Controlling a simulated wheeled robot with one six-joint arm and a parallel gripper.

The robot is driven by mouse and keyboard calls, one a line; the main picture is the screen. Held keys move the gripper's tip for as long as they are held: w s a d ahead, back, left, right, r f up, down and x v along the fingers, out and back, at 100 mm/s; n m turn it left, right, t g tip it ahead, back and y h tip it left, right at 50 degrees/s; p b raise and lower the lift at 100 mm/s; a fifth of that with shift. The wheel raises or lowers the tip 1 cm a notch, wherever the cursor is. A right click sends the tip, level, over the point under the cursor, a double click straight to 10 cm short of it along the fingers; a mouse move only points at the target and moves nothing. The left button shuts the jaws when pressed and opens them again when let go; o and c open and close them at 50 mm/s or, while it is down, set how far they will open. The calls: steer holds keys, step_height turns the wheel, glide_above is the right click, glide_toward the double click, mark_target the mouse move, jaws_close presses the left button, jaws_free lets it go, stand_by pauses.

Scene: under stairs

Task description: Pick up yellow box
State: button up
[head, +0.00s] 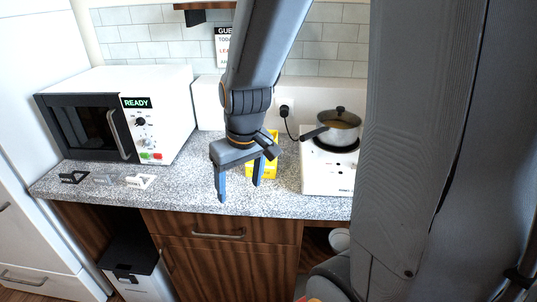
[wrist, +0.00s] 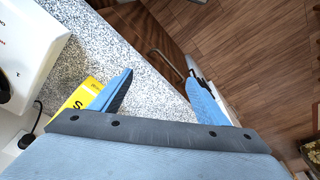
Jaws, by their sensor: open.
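The yellow box (head: 264,170) stands on the speckled countertop, partly hidden behind my gripper and wrist in the head view. My gripper (head: 239,190) points down in front of it, near the counter's front edge, with its two blue fingers apart and nothing between them. In the wrist view the yellow box (wrist: 78,98) shows at the left, beside and partly behind the left finger, outside the gap between the fingers. My gripper (wrist: 160,90) is open there, with countertop and floor between its fingertips. I cannot tell whether a finger touches the box.
A white microwave (head: 125,112) stands at the left of the speckled countertop (head: 200,180). Small black, grey and white items lie before it. A pot (head: 338,128) sits on a white hob (head: 318,172) right of the box. A black-lidded bin (head: 133,262) stands below.

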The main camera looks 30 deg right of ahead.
steer(key=w+d+r+n, duration=0.1)
steer(key=w+d+n, duration=0.1)
steer(key=w, duration=0.4)
steer(key=w+d+r+n+t+b, duration=0.1)
steer(key=w+d+r+n, duration=0.1)
steer(key=w+d, duration=0.3)
steer(key=w+d+r+n+y+b, duration=0.1)
steer(key=w+d+r+n, duration=0.1)
steer(key=w+d, duration=0.2)
steer(key=shift+w+d+r+n+t, duration=0.1)
steer(key=shift+w+r+n+t, duration=0.1)
steer(key=shift+w, duration=0.6)
steer(key=shift+w+r+n+t, duration=0.1)
steer(key=shift+w+n, duration=0.1)
steer(key=shift+w, duration=0.55)
steer(key=shift+w+d+f+n+g+y, duration=0.2)
steer(key=shift+d+f+n+y, duration=0.3)
steer(key=shift+f, duration=1.6)
steer(key=shift+w+d+f+n+g+y, duration=0.2)
steer(key=shift+d+f+n+y, duration=0.25)
steer(key=shift+f, duration=1.7)
steer(key=shift+w+d+f+n+g+y, duration=0.25)
steer(key=shift+d+f, duration=0.4)
steer(key=shift+f, duration=1.45)
steer(key=shift+s, duration=0.1)
steer(key=c, duration=1.3)
